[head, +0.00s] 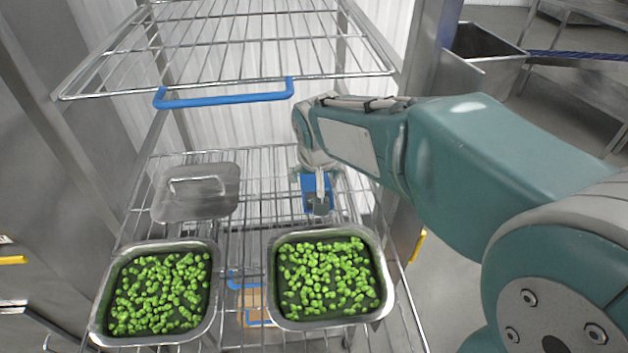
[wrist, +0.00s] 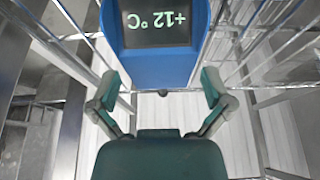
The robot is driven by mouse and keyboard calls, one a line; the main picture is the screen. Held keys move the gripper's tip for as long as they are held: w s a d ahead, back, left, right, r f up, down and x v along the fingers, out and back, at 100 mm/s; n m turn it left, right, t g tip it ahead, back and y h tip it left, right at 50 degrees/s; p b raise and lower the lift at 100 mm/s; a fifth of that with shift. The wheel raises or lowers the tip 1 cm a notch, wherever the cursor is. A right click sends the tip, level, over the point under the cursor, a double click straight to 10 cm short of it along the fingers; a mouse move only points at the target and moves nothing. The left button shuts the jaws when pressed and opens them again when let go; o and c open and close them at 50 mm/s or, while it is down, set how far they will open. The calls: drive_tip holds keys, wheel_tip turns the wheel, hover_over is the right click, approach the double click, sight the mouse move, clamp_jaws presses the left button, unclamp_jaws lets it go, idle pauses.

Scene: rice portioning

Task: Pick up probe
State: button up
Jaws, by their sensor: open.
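The probe (wrist: 160,66) is a blue box with a dark display reading +12 °C, upside down in the wrist view. In the head view the probe (head: 316,206) is a small blue block at the back of the middle wire shelf, behind the right-hand pan of peas. My gripper (wrist: 159,88) is open. Its two fingers are spread to either side of the probe's near end, and I cannot tell whether they touch it. In the head view my wrist hides part of the gripper and the probe.
Two steel pans of peas, left (head: 103,322) and right (head: 385,285), stand at the shelf's front. A lidded steel container (head: 196,205) stands behind the left pan. An upper wire shelf (head: 230,40) with a blue front handle (head: 225,99) is above. Rack posts flank the shelf.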

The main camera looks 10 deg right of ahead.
drive_tip(key=shift+x, duration=1)
drive_tip(key=shift+c, duration=0.3)
drive_tip(key=c, duration=0.9)
drive_tip(key=shift+r, duration=0.1)
